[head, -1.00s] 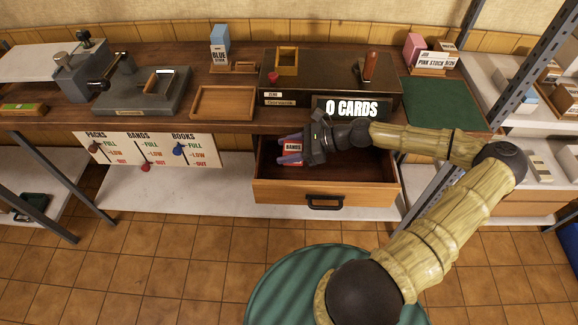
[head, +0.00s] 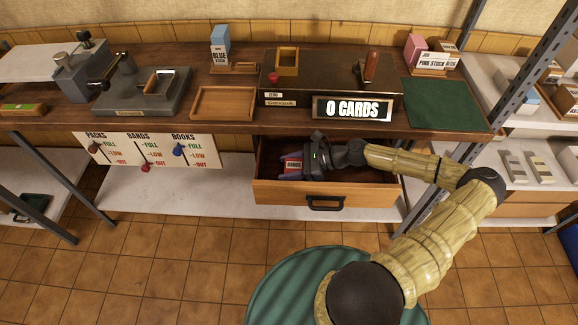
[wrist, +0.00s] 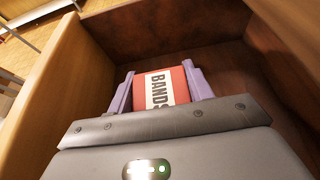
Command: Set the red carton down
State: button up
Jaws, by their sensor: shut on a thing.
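The red carton (head: 293,166) has a white label reading BANDS. It is inside the open wooden drawer (head: 330,191), toward its left side. In the wrist view the carton (wrist: 163,85) sits between the two purple fingers of my gripper (wrist: 160,92), one on each side. My gripper (head: 292,168) is shut on it, low in the drawer. Whether the carton's underside touches the drawer floor is hidden.
The drawer walls stand close around my gripper; the drawer's right part is partly covered by my arm. Above is the counter with the 0 CARDS sign (head: 352,108), a wooden tray (head: 223,103) and a green mat (head: 443,103). A level board (head: 150,150) hangs at left.

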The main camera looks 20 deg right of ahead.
jog(key=shift+f, duration=0.1)
jog(key=o, duration=1)
jog(key=shift+a, duration=0.15)
jog(key=v, duration=1.2)
jog(key=shift+w, duration=0.1)
